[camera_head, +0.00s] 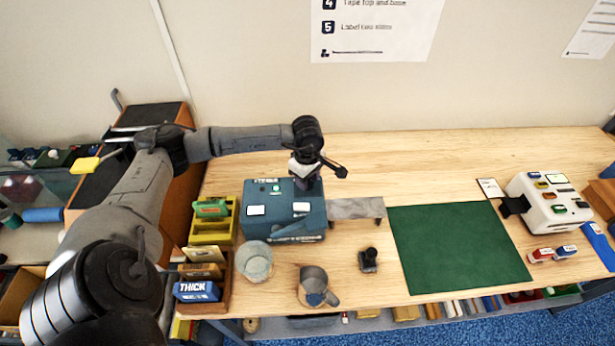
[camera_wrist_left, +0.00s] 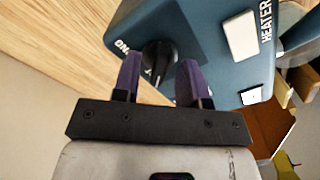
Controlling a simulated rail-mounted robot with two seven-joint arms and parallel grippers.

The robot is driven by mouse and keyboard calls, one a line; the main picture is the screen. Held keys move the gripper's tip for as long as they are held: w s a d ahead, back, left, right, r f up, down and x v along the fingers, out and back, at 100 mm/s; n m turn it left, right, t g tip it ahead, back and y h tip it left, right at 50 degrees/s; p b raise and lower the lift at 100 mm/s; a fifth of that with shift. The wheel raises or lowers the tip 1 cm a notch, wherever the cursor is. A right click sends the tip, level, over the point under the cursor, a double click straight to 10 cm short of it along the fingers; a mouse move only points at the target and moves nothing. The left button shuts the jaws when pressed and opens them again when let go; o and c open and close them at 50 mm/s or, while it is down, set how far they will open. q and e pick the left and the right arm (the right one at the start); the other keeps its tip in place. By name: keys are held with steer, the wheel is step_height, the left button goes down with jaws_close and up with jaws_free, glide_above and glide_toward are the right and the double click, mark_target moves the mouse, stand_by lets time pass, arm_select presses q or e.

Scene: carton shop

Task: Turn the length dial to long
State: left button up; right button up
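The blue-teal machine (camera_head: 313,222) stands at the left of the table, with white label plates and a black dial (camera_wrist_left: 158,57) on its face. In the left wrist view, part of a label beginning "ON" shows beside the dial. I cannot read which setting it points to, or a length label. My left gripper (camera_head: 306,183) is at the machine's far right corner in the head view. Its two purple fingers (camera_wrist_left: 160,75) are apart, one on each side of the dial; firm contact is not clear. My right gripper is in neither view.
Yellow bins (camera_head: 212,233) and a box marked THICK (camera_head: 197,291) stand left of the machine. A green mat (camera_head: 458,249) and white device (camera_head: 549,205) are to the right.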

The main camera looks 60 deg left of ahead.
arm_select(q)
steer(key=shift+f, duration=0.1)
jaws_close()
stand_by(0.4)
